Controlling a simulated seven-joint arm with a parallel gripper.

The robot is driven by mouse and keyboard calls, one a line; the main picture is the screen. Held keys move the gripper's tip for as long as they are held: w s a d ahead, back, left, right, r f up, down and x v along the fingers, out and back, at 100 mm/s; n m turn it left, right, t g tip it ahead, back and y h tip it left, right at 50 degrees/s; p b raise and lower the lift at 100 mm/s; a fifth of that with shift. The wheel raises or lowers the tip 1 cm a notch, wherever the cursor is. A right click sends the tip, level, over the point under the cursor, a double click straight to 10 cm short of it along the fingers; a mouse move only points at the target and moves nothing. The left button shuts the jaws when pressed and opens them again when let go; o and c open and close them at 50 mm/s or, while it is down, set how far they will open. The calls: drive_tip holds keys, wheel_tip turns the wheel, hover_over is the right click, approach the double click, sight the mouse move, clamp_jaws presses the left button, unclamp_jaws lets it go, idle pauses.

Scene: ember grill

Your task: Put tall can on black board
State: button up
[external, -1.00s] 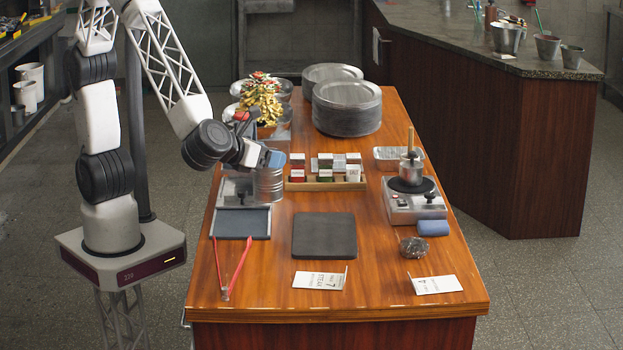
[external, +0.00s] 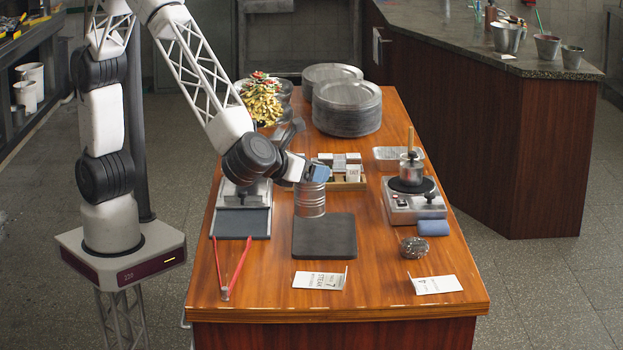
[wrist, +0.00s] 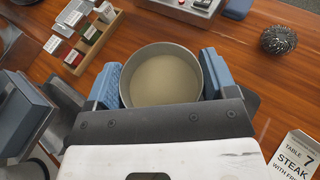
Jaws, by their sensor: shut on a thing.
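The tall can (external: 310,199) is a ribbed silver metal can, held upright by my gripper (external: 312,174). In the external view its lower end overlaps the back part of the black board (external: 325,240); I cannot tell whether it touches the board. In the wrist view my gripper (wrist: 162,85) has its blue fingers on both sides of the can (wrist: 163,80), whose round top faces the camera. The board is flat and dark and lies in the middle of the table; it is hidden in the wrist view by the can and my gripper.
A wooden rack of small boxes (external: 347,184) stands behind the can. A burner with a pot (external: 415,203) is at the right, a dark grey pad (external: 240,223) at the left. Red tongs (external: 228,275) and a table card (external: 320,281) lie in front. Stacked plates (external: 347,107) stand at the back.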

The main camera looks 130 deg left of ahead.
sight(309, 197)
drive_tip(key=shift+w+a+f, duration=0.1)
drive_tip(key=shift+w+a, duration=0.1)
drive_tip(key=shift+w, duration=0.85)
drive_tip(key=shift+w+a+f, duration=0.1)
drive_tip(key=shift+w+a, duration=0.1)
drive_tip(key=shift+w, duration=0.8)
drive_tip(key=shift+f, duration=0.1)
drive_tip(key=shift+f, duration=1.65)
drive_tip(key=shift+f, duration=0.1)
drive_tip(key=o, duration=1.5)
drive_tip(key=shift+c, duration=0.2)
